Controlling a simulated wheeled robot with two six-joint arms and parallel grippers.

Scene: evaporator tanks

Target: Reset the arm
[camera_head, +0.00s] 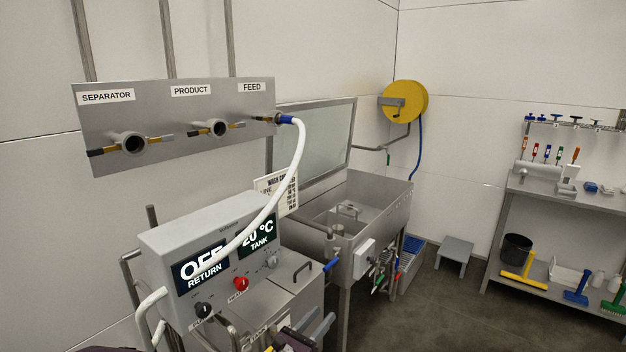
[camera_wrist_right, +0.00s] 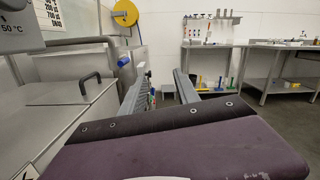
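My right gripper (camera_head: 307,331) shows at the bottom edge of the head view, in front of the grey control cabinet (camera_head: 165,240). In the right wrist view its two grey fingers (camera_wrist_right: 160,92) stand apart with nothing between them, so it is open and empty. My right arm behind it is mostly below the picture. Only a dark purple edge, possibly part of my left arm, shows at the bottom left of the head view. No left fingers are visible.
A white hose (camera_head: 296,165) runs from the FEED port down in front of the cabinet. A steel sink (camera_head: 355,215) with a raised lid stands beyond. A yellow hose reel (camera_head: 403,101) hangs on the wall. A tool shelf (camera_head: 560,198) stands right; open floor lies before it.

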